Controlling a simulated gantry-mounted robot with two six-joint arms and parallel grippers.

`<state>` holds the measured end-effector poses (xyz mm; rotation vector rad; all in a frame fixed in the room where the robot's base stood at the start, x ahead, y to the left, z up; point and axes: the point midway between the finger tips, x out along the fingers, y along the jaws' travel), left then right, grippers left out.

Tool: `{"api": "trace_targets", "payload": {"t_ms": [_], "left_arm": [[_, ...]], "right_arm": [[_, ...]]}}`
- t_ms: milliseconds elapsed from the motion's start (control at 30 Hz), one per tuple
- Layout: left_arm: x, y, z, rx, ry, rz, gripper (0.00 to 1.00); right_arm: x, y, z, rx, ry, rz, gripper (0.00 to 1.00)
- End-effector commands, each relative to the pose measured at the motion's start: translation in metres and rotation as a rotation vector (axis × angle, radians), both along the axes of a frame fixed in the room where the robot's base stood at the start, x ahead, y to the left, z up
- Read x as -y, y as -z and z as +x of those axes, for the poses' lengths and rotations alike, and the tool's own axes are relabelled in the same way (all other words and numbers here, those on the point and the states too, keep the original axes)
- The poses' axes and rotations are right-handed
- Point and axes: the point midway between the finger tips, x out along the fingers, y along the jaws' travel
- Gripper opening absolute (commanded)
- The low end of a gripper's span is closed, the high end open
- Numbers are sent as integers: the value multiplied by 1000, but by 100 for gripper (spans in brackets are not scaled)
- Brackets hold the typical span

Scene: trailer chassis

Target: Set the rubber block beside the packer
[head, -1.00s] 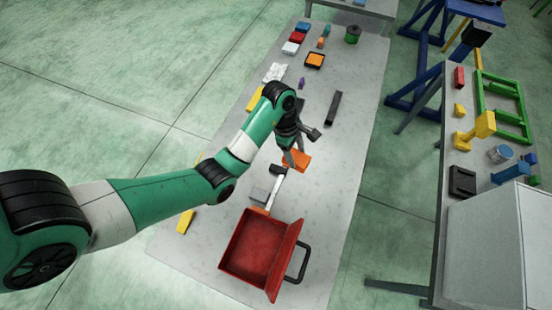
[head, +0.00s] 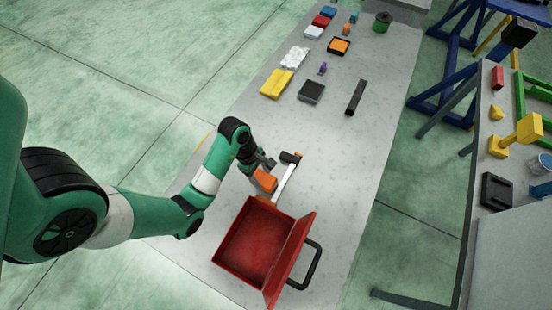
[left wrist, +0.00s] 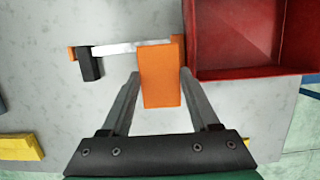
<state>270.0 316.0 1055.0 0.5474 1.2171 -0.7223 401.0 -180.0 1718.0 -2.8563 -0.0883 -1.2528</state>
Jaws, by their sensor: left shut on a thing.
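An orange block (head: 264,181) is between the fingers of my left gripper (head: 264,170), which is shut on it. In the left wrist view the orange block (left wrist: 161,75) sits between both fingertips and covers part of a white hammer handle behind it. The block is close to the far side of the red toolbox. No label shows which thing is the packer; a dark bar (head: 356,97), a black-topped block (head: 311,91) and a yellow block (head: 276,83) lie farther up the table. My right gripper is not in view.
A hammer (head: 287,175) with a black head lies beside the open red toolbox (head: 257,242). The table (head: 335,150) is bare right of the hammer.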

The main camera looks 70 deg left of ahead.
Motion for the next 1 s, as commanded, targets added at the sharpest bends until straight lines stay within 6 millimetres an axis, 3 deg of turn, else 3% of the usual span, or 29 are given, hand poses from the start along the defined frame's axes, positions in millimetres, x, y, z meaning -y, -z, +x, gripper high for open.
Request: {"api": "trace_targets", "payload": {"t_ms": [33, 200, 400, 667, 900, 1000], "left_arm": [[-12, 16, 12, 3, -2, 2, 0], [-47, 41, 46, 4, -1, 2, 0], [-68, 78, 66, 0, -1, 0, 0], [-76, 82, 74, 1, 0, 1, 0], [-79, 116, 77, -2, 0, -2, 0], [-79, 119, 78, 0, 0, 0, 0]], "right_arm": [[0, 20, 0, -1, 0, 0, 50], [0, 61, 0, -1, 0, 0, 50], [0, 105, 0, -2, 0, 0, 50], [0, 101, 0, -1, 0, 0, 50], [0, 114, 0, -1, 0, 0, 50], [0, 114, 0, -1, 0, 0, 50]]}}
